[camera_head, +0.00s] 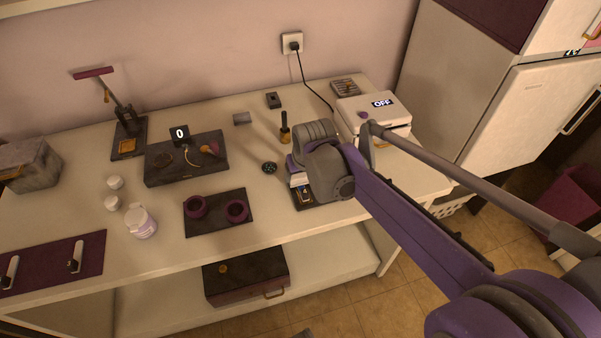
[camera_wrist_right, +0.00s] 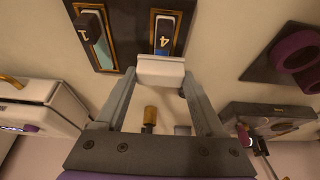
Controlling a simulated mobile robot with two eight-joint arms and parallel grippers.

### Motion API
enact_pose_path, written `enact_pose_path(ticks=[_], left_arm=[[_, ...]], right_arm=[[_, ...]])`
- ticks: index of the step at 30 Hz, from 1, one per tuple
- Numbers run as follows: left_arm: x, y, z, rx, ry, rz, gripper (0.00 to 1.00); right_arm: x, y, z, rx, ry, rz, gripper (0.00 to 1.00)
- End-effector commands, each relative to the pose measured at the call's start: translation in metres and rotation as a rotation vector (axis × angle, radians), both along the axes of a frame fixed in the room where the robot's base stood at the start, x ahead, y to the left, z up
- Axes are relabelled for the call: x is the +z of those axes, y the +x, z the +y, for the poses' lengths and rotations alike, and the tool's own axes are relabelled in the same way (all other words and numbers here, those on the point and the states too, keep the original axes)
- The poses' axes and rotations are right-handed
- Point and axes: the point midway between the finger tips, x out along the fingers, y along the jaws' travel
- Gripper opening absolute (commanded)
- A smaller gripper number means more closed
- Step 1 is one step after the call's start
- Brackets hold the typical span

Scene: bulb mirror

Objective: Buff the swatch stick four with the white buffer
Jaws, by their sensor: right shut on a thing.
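My right gripper (camera_head: 297,170) is shut on the white buffer (camera_wrist_right: 161,71), a pale block held across the fingertips. The buffer also shows in the head view (camera_head: 298,180) under the gripper. Swatch stick four (camera_wrist_right: 163,34) has a blue part and a dark end marked 4, and lies in a gold-edged slot of a dark holder (camera_wrist_right: 128,42). The buffer is at the near end of stick four; I cannot tell whether they touch. A stick marked 1 (camera_wrist_right: 93,30) lies in the neighbouring slot. My gripper hides much of the holder in the head view. My left gripper is out of view.
A white machine reading OFF (camera_head: 372,112) stands right of the gripper. A gold-and-black bottle (camera_head: 285,130) stands behind it. A dark mat (camera_head: 218,223) with two purple rings, a white jar (camera_head: 141,222) and a dark scale box (camera_head: 186,166) lie to the left.

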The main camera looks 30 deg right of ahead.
Motion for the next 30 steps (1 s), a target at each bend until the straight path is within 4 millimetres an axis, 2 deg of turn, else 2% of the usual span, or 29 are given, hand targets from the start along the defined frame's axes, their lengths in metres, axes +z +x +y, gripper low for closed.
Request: enact_pose_path(ticks=[30], left_arm=[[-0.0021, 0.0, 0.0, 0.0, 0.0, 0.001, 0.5]], right_arm=[[-0.0072, -0.0032, 0.0008, 0.0, 0.0, 0.0, 0.26]])
